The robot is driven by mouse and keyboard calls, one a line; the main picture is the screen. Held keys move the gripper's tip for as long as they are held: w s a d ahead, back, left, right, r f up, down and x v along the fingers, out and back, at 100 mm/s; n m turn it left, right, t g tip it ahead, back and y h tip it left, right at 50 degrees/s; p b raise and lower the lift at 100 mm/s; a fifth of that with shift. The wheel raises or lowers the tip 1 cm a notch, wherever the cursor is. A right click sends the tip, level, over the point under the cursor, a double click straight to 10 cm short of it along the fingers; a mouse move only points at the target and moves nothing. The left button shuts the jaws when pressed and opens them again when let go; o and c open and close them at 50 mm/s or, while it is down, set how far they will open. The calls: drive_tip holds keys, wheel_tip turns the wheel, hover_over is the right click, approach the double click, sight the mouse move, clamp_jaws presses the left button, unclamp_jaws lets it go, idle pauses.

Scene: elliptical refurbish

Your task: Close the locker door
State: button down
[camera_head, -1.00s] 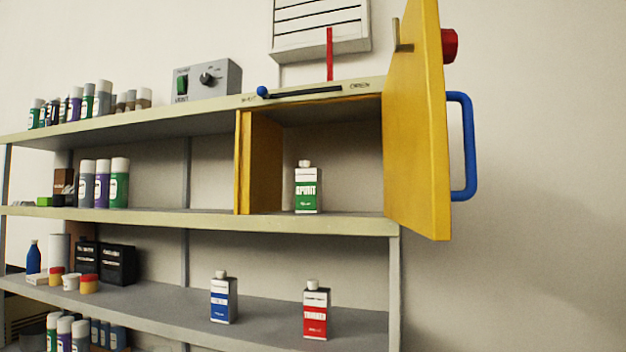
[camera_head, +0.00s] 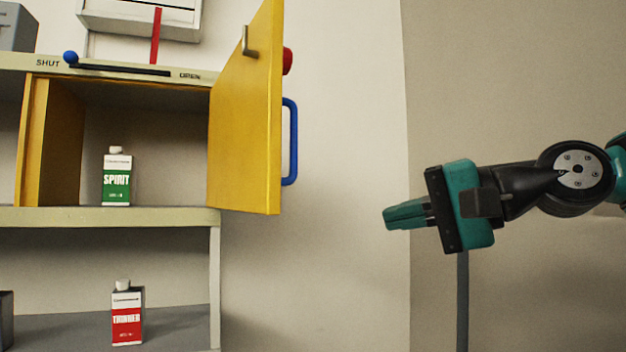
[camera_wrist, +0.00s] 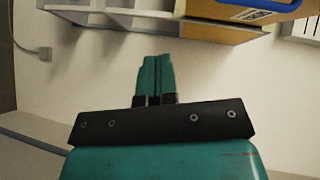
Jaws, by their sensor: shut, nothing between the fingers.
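The yellow locker door (camera_head: 243,125) stands open on the right side of the locker opening (camera_head: 70,150). It has a blue handle (camera_head: 291,142) and a red knob (camera_head: 287,61) on its outer face, and a grey latch piece on its inner face. My gripper (camera_head: 388,219) is to the right of the door, lower than the handle and apart from it. Its fingers are shut and empty, pointing left. In the wrist view my shut fingers (camera_wrist: 155,62) point up the picture, and the blue handle (camera_wrist: 264,8) shows at the top right.
A white and green SPIRIT can (camera_head: 117,178) stands inside the locker. A red THINNER can (camera_head: 127,315) is on the shelf below. A blue-knobbed slider (camera_head: 71,57) is at the SHUT end of its slot. Free space lies between door and gripper.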

wheel_tip(320, 180, up, 6)
drive_tip(key=d+m+t+y, duration=0.1)
drive_tip(key=d+m+y, duration=0.1)
drive_tip(key=s+a+p+x, duration=0.1)
drive_tip(key=p+x, duration=0.4)
drive_tip(key=x, duration=0.7)
drive_tip(key=shift+s+a+r, duration=0.2)
drive_tip(key=shift+s+a, duration=0.1)
drive_tip(key=shift+s, duration=0.15)
